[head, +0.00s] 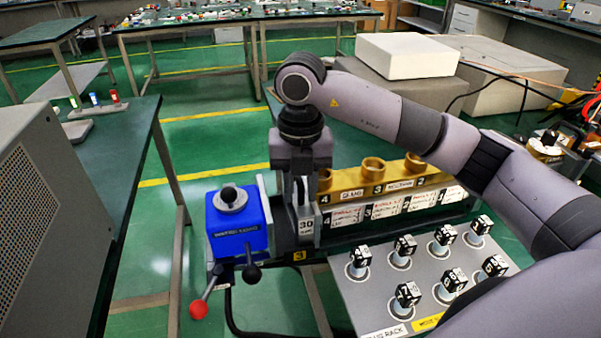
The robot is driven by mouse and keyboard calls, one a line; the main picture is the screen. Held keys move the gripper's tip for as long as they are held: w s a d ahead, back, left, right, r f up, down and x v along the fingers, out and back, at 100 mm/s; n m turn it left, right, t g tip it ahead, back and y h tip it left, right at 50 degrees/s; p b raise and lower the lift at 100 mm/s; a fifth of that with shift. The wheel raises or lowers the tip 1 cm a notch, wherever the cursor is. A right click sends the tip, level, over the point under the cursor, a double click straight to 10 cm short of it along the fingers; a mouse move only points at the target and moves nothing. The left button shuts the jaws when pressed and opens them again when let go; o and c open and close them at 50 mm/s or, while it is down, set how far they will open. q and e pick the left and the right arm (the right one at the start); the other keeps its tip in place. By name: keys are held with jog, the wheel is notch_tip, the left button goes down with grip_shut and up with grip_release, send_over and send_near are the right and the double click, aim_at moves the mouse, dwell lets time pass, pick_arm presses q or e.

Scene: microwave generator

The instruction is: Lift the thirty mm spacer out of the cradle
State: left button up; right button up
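The thirty mm spacer (306,228), a grey block with a "30" label, stands upright between the blue unit and the gold rail. My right gripper (302,192) points straight down directly over it, with its fingers at the spacer's top. The fingers are small and partly merge with the grey block, so I cannot tell whether they are closed on it. The cradle around the spacer's foot is dark and mostly hidden. I cannot tell whether the spacer is seated or raised. My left gripper is out of view.
A blue unit (238,232) with a red-knobbed lever (199,310) stands close left of the spacer. A gold rail (384,182) with rings and labelled cards runs to the right. A grey rack (372,296) holds several numbered black-and-white blocks in front of it.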

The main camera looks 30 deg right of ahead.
grip_shut()
dwell(1.5)
